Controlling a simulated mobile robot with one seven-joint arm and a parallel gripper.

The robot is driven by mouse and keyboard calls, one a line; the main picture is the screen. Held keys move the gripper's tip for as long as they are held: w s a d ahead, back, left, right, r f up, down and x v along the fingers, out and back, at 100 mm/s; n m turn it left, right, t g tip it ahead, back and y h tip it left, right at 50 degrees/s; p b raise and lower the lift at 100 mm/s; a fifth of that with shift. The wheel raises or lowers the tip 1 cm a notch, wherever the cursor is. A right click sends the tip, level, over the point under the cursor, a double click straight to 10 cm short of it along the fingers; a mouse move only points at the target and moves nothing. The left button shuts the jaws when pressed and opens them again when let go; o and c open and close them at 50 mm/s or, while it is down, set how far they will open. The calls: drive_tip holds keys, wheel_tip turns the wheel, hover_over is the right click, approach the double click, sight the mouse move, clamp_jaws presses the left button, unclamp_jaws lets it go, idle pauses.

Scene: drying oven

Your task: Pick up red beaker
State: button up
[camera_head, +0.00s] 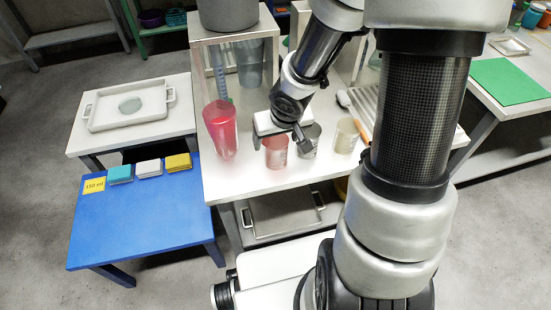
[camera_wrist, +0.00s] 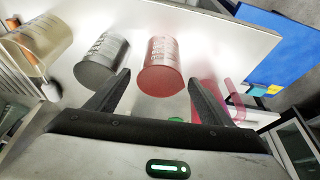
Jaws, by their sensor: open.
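The red beaker (camera_head: 275,153), translucent with pale markings, stands upright on the white table in front of my gripper. In the wrist view the red beaker (camera_wrist: 162,66) appears between and just beyond the fingertips. My gripper (camera_wrist: 160,80) is open, with nothing held between its dark fingers. In the head view my gripper (camera_head: 281,139) hangs over the table beside the beaker's rim. I cannot tell whether a finger touches the beaker. The gripper partly hides the beaker's back edge in the head view.
A grey beaker (camera_head: 309,140) stands close to the right of the red one, and an amber-tinted beaker (camera_head: 346,136) farther right. A taller red vessel (camera_head: 220,130) stands to the left. A blue table (camera_head: 135,225) with several colored blocks is lower left.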

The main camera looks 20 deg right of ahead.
sight(274, 146)
drive_tip(key=b+x, duration=0.4)
drive_tip(key=x, duration=0.2)
drive_tip(key=shift+w+f, duration=0.1)
drive_tip(key=c, duration=1.1)
